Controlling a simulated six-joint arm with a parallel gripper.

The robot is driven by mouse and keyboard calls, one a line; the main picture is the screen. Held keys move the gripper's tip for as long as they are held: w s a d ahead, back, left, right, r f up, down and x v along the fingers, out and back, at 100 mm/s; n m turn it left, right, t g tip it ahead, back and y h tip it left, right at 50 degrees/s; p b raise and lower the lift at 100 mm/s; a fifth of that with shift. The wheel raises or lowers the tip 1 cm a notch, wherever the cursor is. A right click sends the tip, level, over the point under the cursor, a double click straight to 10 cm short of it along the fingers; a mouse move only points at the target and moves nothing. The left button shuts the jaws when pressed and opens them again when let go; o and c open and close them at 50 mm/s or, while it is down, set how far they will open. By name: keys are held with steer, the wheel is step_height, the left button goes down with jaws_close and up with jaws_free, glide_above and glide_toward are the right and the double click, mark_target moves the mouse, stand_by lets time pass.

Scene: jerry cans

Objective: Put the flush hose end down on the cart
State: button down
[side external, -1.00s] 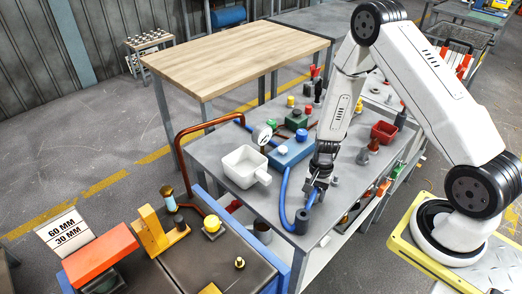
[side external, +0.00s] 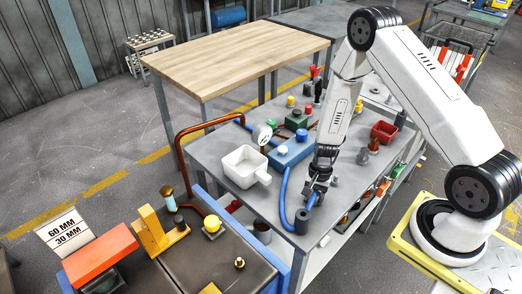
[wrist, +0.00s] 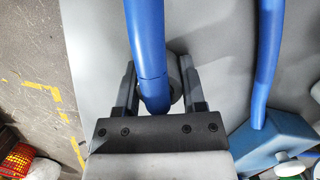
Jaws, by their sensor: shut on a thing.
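The blue flush hose (side external: 284,196) runs from a blue box (side external: 291,152) on the grey cart top (side external: 212,150) and curves along the cart's near edge. My gripper (side external: 314,190) is low over the cart's near right part, shut on the hose end. In the wrist view, the hose (wrist: 148,45) lies between the two fingers of my gripper (wrist: 158,88). Its lower tip is partly hidden by the gripper body, and a grey round part shows behind it. I cannot tell whether the end touches the cart.
A white open container (side external: 243,167) stands left of the blue box. A pressure gauge (side external: 262,134) is behind it. A red bin (side external: 383,131) and several small fittings occupy the far right part. Bare cart top shows near the front left. A workbench (side external: 215,240) adjoins at the front.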

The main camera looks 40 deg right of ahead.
steer(key=shift+c, duration=0.5)
jaws_free()
steer(key=shift+w+d+r, duration=0.1)
steer(key=shift+d+r, duration=0.15)
steer(key=shift+r, duration=1)
steer(key=shift+w+d+r, duration=0.1)
steer(key=shift+d+r, duration=0.1)
steer(key=shift+r, duration=1.1)
steer(key=shift+w+d+r, duration=0.1)
steer(key=shift+d+r, duration=0.15)
steer(key=shift+r, duration=1)
steer(key=shift+r, duration=0.1)
steer(key=s+a+r+n+t+h, duration=0.1)
steer(key=s+a+r+n, duration=0.1)
steer(key=a+r+n, duration=0.2)
steer(key=s+a+r+n+t+h, duration=0.1)
steer(key=s+a+r+n+t, duration=0.1)
steer(key=r+n, duration=0.7)
steer(key=shift+s+a+r+n, duration=0.3)
steer(key=shift+s+a+r, duration=0.2)
steer(key=shift+a+r, duration=1.05)
steer(key=shift+d+r, duration=0.35)
